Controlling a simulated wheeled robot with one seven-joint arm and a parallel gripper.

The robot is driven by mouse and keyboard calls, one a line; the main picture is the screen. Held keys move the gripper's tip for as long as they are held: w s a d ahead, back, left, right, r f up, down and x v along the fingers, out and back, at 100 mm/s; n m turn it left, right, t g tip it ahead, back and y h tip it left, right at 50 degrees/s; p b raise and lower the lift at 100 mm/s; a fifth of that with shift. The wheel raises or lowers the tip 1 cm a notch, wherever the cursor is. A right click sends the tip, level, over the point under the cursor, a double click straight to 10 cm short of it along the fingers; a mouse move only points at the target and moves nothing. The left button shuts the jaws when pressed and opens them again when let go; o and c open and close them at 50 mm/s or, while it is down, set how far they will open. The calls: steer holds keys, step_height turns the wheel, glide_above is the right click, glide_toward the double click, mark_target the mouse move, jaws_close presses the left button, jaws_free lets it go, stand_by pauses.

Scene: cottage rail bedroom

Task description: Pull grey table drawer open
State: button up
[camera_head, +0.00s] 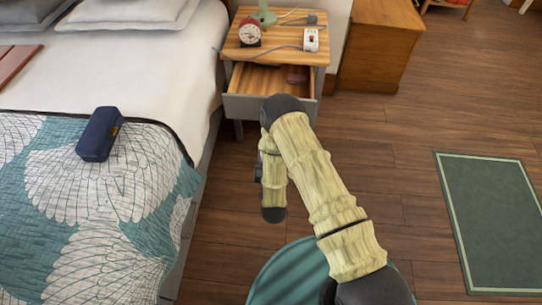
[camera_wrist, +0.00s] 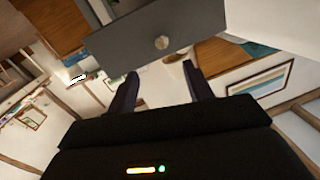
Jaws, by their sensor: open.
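The grey table (camera_head: 276,57) stands beside the bed with a wooden top. Its grey-fronted drawer (camera_head: 245,106) is pulled partly out, showing a wooden inside with a small dark reddish item (camera_head: 297,75) at the right. My arm covers part of the drawer front in the head view, and I cannot make out my fingertips there. In the wrist view the grey drawer front (camera_wrist: 205,18) carries a round metal knob (camera_wrist: 161,42). My gripper (camera_wrist: 160,71) is open and empty, its two fingers apart, with the knob just beyond and between the fingertips, not gripped.
A red alarm clock (camera_head: 249,33) and a white socket-like item (camera_head: 311,40) with a cord sit on the tabletop. The bed (camera_head: 150,60) with a dark blue case (camera_head: 100,134) is at left. A wooden cabinet (camera_head: 380,45) stands right. Floor is clear toward the green rug (camera_head: 490,220).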

steer(key=shift+s+r, duration=0.25)
steer(key=shift+s, duration=0.8)
steer(key=shift+w+d, duration=0.1)
